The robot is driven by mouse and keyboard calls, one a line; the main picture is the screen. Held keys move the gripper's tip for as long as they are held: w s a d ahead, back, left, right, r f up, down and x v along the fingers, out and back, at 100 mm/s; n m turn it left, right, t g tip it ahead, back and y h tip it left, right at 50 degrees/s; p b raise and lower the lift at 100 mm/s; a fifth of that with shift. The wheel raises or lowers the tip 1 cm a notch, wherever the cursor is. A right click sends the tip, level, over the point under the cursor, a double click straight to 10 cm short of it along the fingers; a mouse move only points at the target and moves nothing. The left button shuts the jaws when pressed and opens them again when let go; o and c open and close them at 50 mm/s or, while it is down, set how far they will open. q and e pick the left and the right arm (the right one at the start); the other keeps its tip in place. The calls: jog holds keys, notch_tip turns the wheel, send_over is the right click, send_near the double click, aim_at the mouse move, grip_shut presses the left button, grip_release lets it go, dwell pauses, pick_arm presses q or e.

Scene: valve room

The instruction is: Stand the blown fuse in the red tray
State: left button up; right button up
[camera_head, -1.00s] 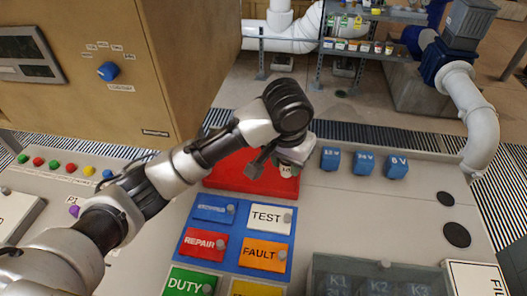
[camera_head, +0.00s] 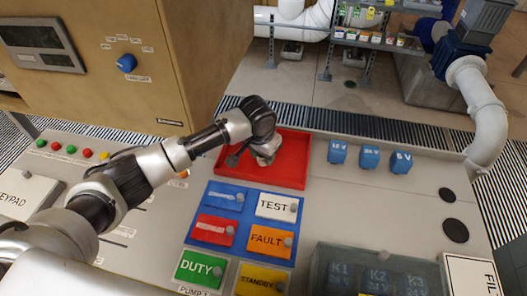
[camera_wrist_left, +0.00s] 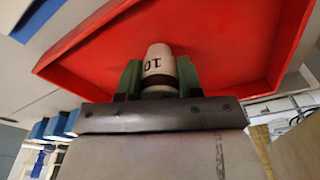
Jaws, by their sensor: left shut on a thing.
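The red tray (camera_head: 291,166) lies on the console top, behind the coloured label plates. In the left wrist view my left gripper (camera_wrist_left: 158,80) is shut on a pale fuse (camera_wrist_left: 158,62) marked "10" with a dark band, held between green finger pads. The red tray (camera_wrist_left: 225,35) fills the background behind it. I cannot tell whether the fuse touches the tray floor. My right gripper is not in view.
Blue 12 V, 24 V and 6 V blocks (camera_head: 370,158) stand right of the tray. A panel of coloured plates (camera_head: 240,235) lies in front, with a clear-covered relay box (camera_head: 370,270) at lower right. A tan cabinet (camera_head: 150,60) rises at back left.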

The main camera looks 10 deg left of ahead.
pick_arm(q)
jog(key=shift+f, duration=0.2)
jog(key=o, duration=1)
jog(key=r, duration=0.3)
jog(key=s+r+b, duration=0.1)
jog(key=r, duration=0.7)
jog(key=shift+s+a, duration=0.2)
jog(key=shift+a, duration=0.05)
jog(key=shift+s+r, duration=0.1)
jog(key=shift+r, duration=0.45)
